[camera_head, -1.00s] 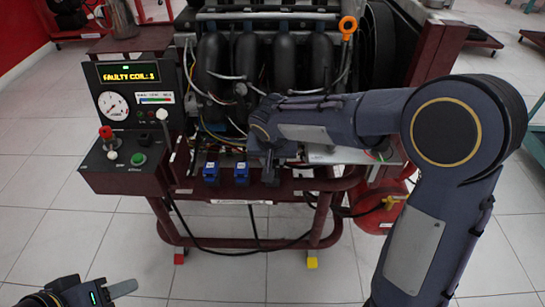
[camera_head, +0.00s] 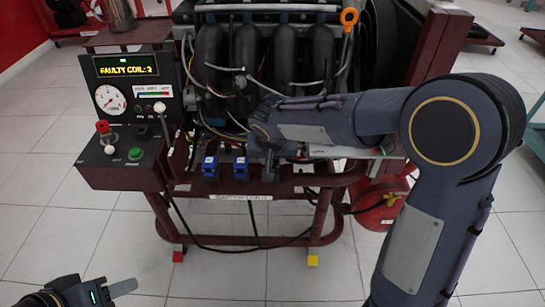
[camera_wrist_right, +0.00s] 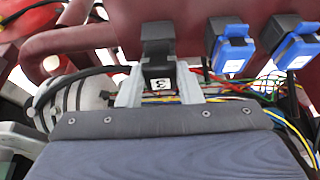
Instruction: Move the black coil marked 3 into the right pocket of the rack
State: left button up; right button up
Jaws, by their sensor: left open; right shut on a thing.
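The black coil marked 3 (camera_wrist_right: 157,45) is between the fingers of my right gripper (camera_wrist_right: 158,88) in the right wrist view, its white "3" label facing the camera. In the head view my right gripper (camera_head: 270,165) is at the front maroon beam of the engine stand, right of two blue-topped coils (camera_head: 210,168) (camera_head: 240,167). That beam (camera_head: 205,188) looks like the rack. The held coil lines up with the blue-topped coils, but I cannot tell whether it is seated in the right pocket. My left gripper (camera_head: 108,291) is open and empty at the lower left.
A control box with a display (camera_head: 127,66) reading "FAULTY COIL: 3" stands left of the engine (camera_head: 265,60). Wires hang behind the beam. A red cylinder (camera_head: 380,208) is at the right. The floor in front is clear.

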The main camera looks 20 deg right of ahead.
jog(key=shift+f, duration=0.2)
jog(key=shift+f+b, duration=0.5)
jog(key=shift+b, duration=0.15)
jog(key=o, duration=1.5)
jog(key=shift+c, duration=0.2)
jog(key=shift+r, duration=0.1)
jog(key=shift+r+p, duration=1.1)
jog(key=shift+r, duration=0.35)
